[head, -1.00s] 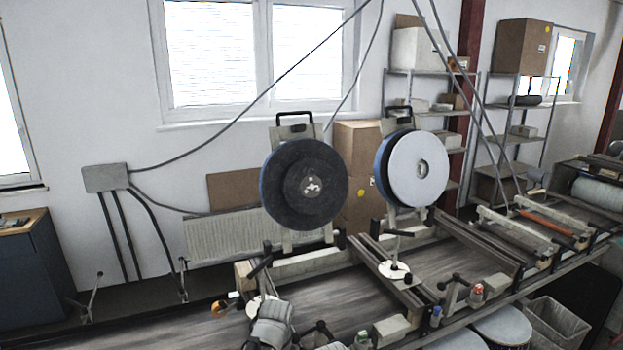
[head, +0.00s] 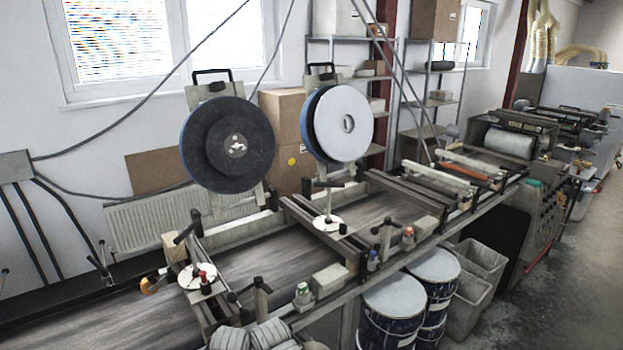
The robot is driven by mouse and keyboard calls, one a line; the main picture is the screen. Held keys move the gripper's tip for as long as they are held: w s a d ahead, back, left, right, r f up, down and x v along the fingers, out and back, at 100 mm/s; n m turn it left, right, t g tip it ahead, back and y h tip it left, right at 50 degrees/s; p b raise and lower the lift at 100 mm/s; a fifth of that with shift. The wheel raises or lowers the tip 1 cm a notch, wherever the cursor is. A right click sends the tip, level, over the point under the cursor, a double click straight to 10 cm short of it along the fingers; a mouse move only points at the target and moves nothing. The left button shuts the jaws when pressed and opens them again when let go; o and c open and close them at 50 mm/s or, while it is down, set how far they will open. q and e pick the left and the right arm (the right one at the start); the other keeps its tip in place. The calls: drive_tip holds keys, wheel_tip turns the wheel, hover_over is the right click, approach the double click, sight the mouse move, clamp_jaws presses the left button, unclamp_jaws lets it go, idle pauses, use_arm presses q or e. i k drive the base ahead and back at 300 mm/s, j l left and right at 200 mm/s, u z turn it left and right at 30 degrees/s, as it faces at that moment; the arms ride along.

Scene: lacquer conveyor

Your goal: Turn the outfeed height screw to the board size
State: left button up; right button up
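Two white round dials, each with a small knob or crank, sit on crossbeams over the conveyor (head: 118,308). The nearer dial (head: 190,284) has a red-topped knob beside it. The farther dial (head: 320,225) has an upright spindle with a dark handle on top. I cannot tell which is the outfeed height screw, and scale marks are too small to read. No board is clearly visible on the belt. Grey ribbed parts at the bottom edge seem to be my own arm; neither gripper's fingers show.
Two large discs, one dark (head: 206,163) and one white-faced (head: 330,105), stand above the conveyor. Clamp handles and small bottles (head: 303,295) line its near rail. Blue drums (head: 392,306) and grey bins (head: 481,262) stand below. Bare floor (head: 570,300) lies at the right.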

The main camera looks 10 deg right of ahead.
sight(328, 220)
drive_tip(key=i+l+z, duration=0.2)
drive_tip(key=l, duration=0.35)
drive_tip(key=i+l+z, duration=0.15)
drive_tip(key=l, duration=0.35)
drive_tip(key=i+l+z, duration=0.2)
drive_tip(key=l, duration=0.3)
drive_tip(key=i+l+z, duration=0.15)
drive_tip(key=i+l, duration=0.2)
drive_tip(key=i+l+z, duration=0.2)
drive_tip(key=l, duration=0.25)
drive_tip(key=j, duration=0.65)
